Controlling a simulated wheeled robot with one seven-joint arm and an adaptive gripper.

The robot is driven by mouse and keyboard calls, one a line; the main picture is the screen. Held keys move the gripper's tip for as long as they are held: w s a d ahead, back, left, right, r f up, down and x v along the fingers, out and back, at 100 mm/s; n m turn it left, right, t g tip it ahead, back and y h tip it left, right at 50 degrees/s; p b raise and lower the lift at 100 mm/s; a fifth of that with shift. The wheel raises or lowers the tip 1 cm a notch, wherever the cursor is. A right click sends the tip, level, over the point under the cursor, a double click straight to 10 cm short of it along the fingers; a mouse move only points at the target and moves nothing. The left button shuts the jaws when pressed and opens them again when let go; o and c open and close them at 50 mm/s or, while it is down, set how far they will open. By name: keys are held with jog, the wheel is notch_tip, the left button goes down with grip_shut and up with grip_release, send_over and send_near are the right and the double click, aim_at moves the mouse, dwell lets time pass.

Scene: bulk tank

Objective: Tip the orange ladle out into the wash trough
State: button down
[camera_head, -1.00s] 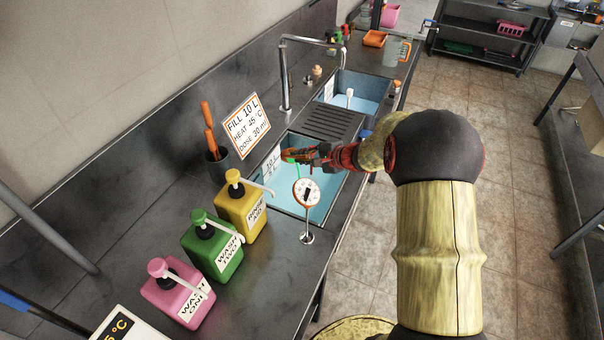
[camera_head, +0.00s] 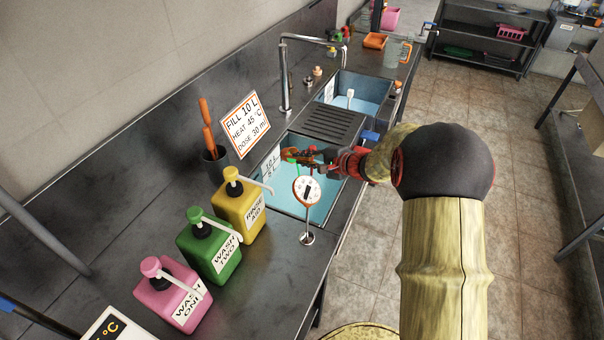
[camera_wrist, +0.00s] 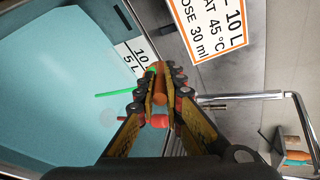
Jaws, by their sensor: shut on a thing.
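The wash trough (camera_head: 282,203) is the nearer basin, with pale blue liquid in it; it fills the left of the wrist view (camera_wrist: 55,85). My gripper (camera_head: 298,157) is over the trough. In the wrist view my gripper (camera_wrist: 160,87) is shut on an orange-brown bar, which I take as the handle of the orange ladle (camera_wrist: 161,80). The ladle's bowl cannot be made out. A thin green strip (camera_wrist: 118,93) lies left of the fingers. A faint round shape shows over the blue; I cannot tell what it is.
A dial on a stand (camera_head: 307,190) stands close in front of my gripper. Yellow (camera_head: 240,208), green (camera_head: 210,245) and pink (camera_head: 173,293) pump bottles line the counter. A tap (camera_head: 284,75) and a sign (camera_head: 246,124) stand behind. A second basin (camera_head: 357,91) lies beyond the ribbed drainer.

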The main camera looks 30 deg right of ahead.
jog(key=shift+s+d+f+t+y+b, duration=0.25)
jog(key=shift+s+f+t+b, duration=0.2)
jog(key=shift+b, duration=0.9)
jog(key=shift+b, duration=0.3)
jog(key=shift+s+f+b, duration=0.1)
jog(key=shift+s+b, duration=0.05)
jog(key=shift+b, duration=0.25)
jog(key=shift+s+d+f+t+y+b, duration=0.2)
jog(key=shift+s+t+b, duration=0.25)
jog(key=shift+b, duration=0.85)
jog(key=shift+s+d+f+t+y+b, duration=0.2)
jog(key=shift+s+t+b, duration=0.25)
jog(key=shift+b, duration=0.85)
jog(key=shift+s+f+t, duration=0.2)
jog(key=shift+t, duration=0.05)
